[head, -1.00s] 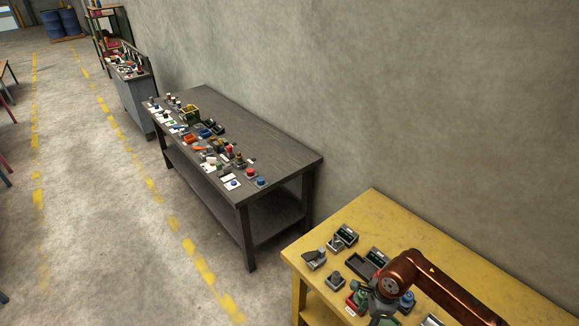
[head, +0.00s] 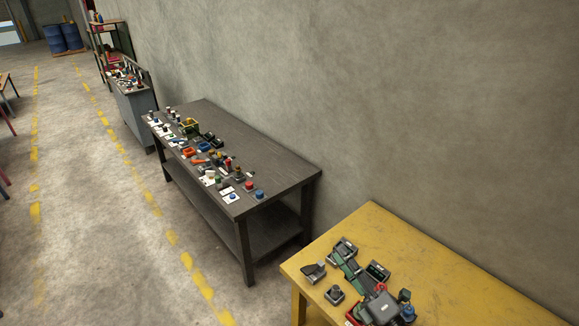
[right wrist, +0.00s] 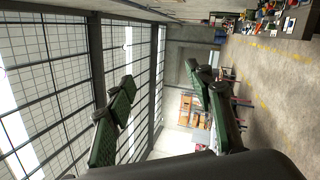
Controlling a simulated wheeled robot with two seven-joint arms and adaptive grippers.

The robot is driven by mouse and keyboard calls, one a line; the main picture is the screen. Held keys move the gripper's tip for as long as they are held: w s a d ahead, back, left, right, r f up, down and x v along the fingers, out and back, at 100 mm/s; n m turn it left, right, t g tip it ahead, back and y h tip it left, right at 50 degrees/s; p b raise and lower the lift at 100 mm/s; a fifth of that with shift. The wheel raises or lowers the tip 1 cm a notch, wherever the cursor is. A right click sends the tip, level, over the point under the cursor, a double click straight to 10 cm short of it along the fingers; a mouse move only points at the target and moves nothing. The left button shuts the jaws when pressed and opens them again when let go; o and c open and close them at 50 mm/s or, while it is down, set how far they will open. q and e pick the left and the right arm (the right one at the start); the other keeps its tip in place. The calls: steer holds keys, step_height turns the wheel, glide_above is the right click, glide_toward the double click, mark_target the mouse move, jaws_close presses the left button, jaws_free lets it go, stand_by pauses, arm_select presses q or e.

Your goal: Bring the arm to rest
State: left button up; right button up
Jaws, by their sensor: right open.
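My right gripper (head: 349,264) is over the left part of the yellow table (head: 425,255) in the head view, its green fingers pointing up and left in the picture. In the right wrist view the two green fingers of the right gripper (right wrist: 160,84) stand well apart, with nothing between them. My left gripper is in neither view. No flanged spool can be made out.
Small grey devices (head: 314,271) stand on the yellow table near the gripper, with a blue-topped part (head: 407,312) beside its body. The table's back right is bare. A dark workbench (head: 270,165) with many small parts stands beyond. The right wrist view faces large windows (right wrist: 55,75).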

steer(key=d+f+m+h, duration=0.5)
steer(key=d+m+h, duration=0.1)
steer(key=d+m, duration=0.2)
steer(key=d+f+m+h, duration=0.5)
steer(key=d+m+h, duration=0.2)
steer(key=d, duration=0.2)
steer(key=s+d+f+m+g+h, duration=0.1)
steer(key=s+d+f+m+g, duration=0.1)
steer(key=d+f+m, duration=0.15)
steer(key=s+d+f+m+g+h, duration=0.1)
steer(key=d+f+m+g, duration=0.1)
steer(key=f, duration=0.3)
steer(key=s+a+f+m+g+y, duration=0.15)
steer(key=s+f+m+g, duration=0.7)
steer(key=s+f, duration=1.4)
steer(key=s+f+n+g+b, duration=0.1)
steer(key=s+f+g+b, duration=0.1)
steer(key=f, duration=1.4)
steer(key=s+f+n+g+b, duration=0.1)
steer(key=f+b, duration=0.1)
steer(key=f, duration=1.4)
steer(key=s+a+f+g+y+b, duration=0.1)
steer(key=s+f+b, duration=0.2)
steer(key=s+f, duration=1.6)
steer(key=shift+f, duration=0.6)
